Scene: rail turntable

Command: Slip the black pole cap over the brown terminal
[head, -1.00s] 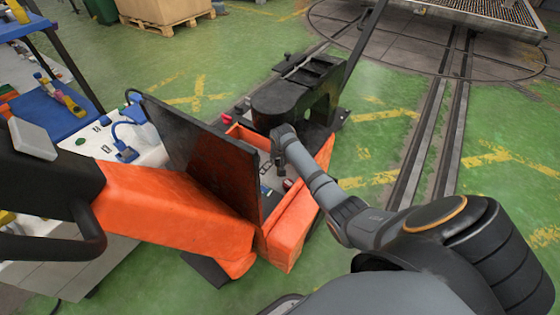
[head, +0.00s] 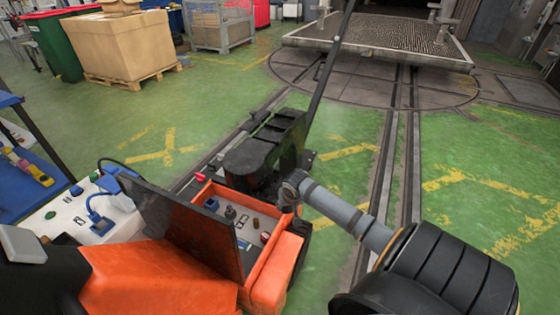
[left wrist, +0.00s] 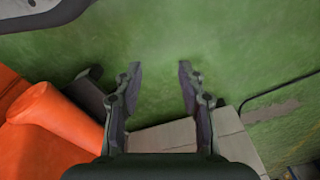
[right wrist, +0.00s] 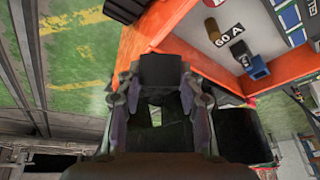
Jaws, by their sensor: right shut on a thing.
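The brown terminal (head: 256,223) stands upright and bare on the pale panel inside the open orange box. It also shows in the right wrist view (right wrist: 212,29), beside the "60 A" label. My right gripper (right wrist: 160,88) is shut on the black pole cap (right wrist: 160,70), a dark blocky piece between its fingertips. The cap is apart from the terminal. In the head view my right gripper (head: 291,190) is at the box's far right rim; the cap cannot be made out there. My left gripper (left wrist: 160,72) is open and empty, seen only in its wrist view.
The orange box (head: 272,275) has a raised dark lid (head: 185,222) on its left. A black knob (head: 230,212) and a red button (head: 265,238) share the panel. A black machine part (head: 262,150) stands just behind. Green floor lies free to the right.

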